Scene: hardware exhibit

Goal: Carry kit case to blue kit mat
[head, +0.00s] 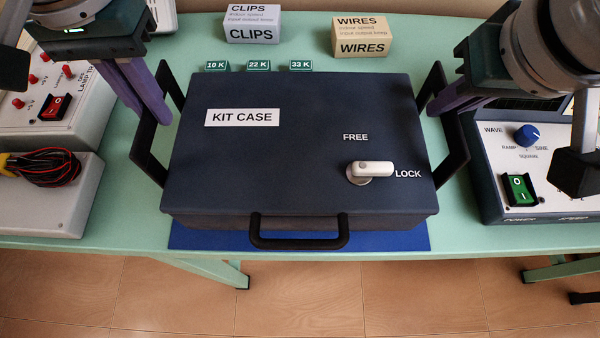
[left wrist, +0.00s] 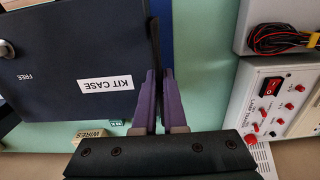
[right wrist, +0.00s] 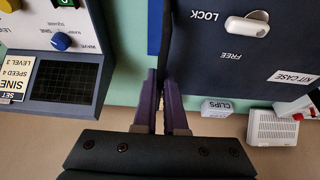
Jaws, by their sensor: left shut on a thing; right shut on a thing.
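The dark blue kit case (head: 290,150) lies level in the middle of the head view, lid shut, its white latch (head: 372,168) turned toward LOCK. The blue kit mat (head: 390,239) shows as a strip below the case's front edge; the case hides the rest. I cannot tell whether the case touches it. My left gripper (head: 160,112) is shut on the case's left side handle (head: 148,150). My right gripper (head: 435,108) is shut on the right side handle (head: 455,150). Both grips also show in the left wrist view (left wrist: 160,75) and right wrist view (right wrist: 161,80).
A lamp unit (head: 85,105) and a grey box with cables (head: 45,215) stand at the left. A wave unit (head: 525,150) stands close at the right. CLIPS (head: 250,28) and WIRES (head: 362,38) boxes and small resistor tags (head: 258,66) are behind the case. The green table's front edge is near.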

